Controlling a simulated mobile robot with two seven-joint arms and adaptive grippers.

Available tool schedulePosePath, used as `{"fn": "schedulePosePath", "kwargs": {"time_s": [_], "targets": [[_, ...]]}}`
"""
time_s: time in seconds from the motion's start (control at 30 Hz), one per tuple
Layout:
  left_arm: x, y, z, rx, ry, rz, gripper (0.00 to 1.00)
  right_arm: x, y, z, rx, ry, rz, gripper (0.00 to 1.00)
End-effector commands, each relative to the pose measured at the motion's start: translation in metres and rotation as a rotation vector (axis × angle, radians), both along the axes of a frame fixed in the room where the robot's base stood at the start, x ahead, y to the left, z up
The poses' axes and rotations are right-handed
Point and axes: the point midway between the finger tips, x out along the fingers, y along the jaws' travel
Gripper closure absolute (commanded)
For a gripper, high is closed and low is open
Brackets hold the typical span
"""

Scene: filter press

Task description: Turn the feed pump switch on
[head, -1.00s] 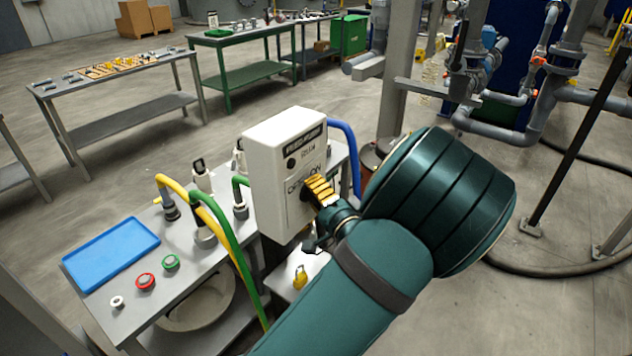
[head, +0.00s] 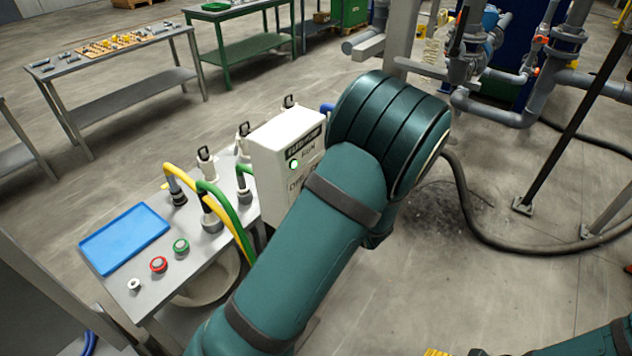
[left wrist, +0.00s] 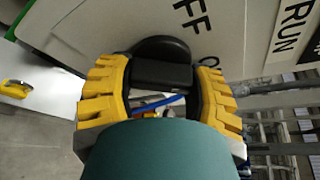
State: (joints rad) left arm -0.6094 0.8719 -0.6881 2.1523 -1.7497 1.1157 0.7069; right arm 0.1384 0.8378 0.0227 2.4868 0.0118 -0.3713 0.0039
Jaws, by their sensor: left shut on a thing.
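The feed pump box (head: 270,165) is a white case on the grey bench. Its round lamp (head: 294,164) glows green under the dark label. My left arm covers the lower front of the box, so the switch and left gripper are hidden in the head view. In the left wrist view, a black switch knob (left wrist: 160,48) sits on the panel below the OFF lettering. My left gripper (left wrist: 161,76) has its yellow fingers on both sides of the knob's bar, shut on it. My right gripper (head: 450,352) only just shows at the bottom edge; its opening cannot be judged.
The grey bench (head: 185,290) holds a blue tray (head: 125,238), a red button (head: 158,265) and a green button (head: 181,246). Yellow and green hoses (head: 228,212) rise beside the box.

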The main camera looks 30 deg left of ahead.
Motion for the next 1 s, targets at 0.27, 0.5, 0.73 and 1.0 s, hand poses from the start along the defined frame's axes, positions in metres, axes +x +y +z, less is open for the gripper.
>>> {"fn": "schedulePosePath", "kwargs": {"time_s": [0.27,0.5,0.73,1.0], "targets": [[-0.001,0.000,0.000,0.008,0.119,0.001,0.81,-0.001,-0.001,0.014,0.003,0.000,0.001,0.31],[-0.001,0.000,-0.001,0.012,0.156,0.000,0.81,-0.001,-0.001,0.017,0.003,0.000,0.001,0.31],[-0.001,0.000,-0.001,0.013,0.160,0.000,0.81,-0.001,-0.001,0.017,0.003,0.000,0.001,0.31],[-0.001,0.000,-0.001,0.012,0.159,0.000,0.13,-0.001,-0.001,0.017,0.003,0.001,0.000,0.31]]}}
